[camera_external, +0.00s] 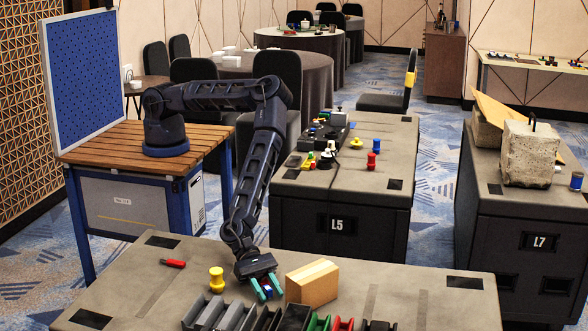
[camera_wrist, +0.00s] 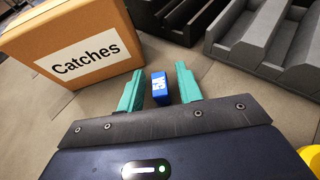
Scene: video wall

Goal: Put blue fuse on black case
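The blue fuse (camera_wrist: 160,87) is a small blue block with white lettering. In the wrist view it lies between the two teal fingers of my gripper (camera_wrist: 160,68), with a gap on each side. My gripper (camera_external: 266,287) is open and low over the front table; the fuse (camera_external: 267,291) shows there as a small blue spot. Several black cases or bins are in view, and I cannot tell which one is the black case. A black bin (camera_external: 293,318) stands in the front row, and a black item (camera_external: 323,131) lies on the L5 unit.
A cardboard box (camera_external: 312,284) marked Catches (camera_wrist: 75,48) stands close beside my gripper. Grey bins (camera_wrist: 265,45) are on the other side. A yellow piece (camera_external: 216,279) and a red item (camera_external: 173,263) sit on the front table (camera_external: 400,290). Small coloured pieces stand on the L5 unit (camera_external: 390,160).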

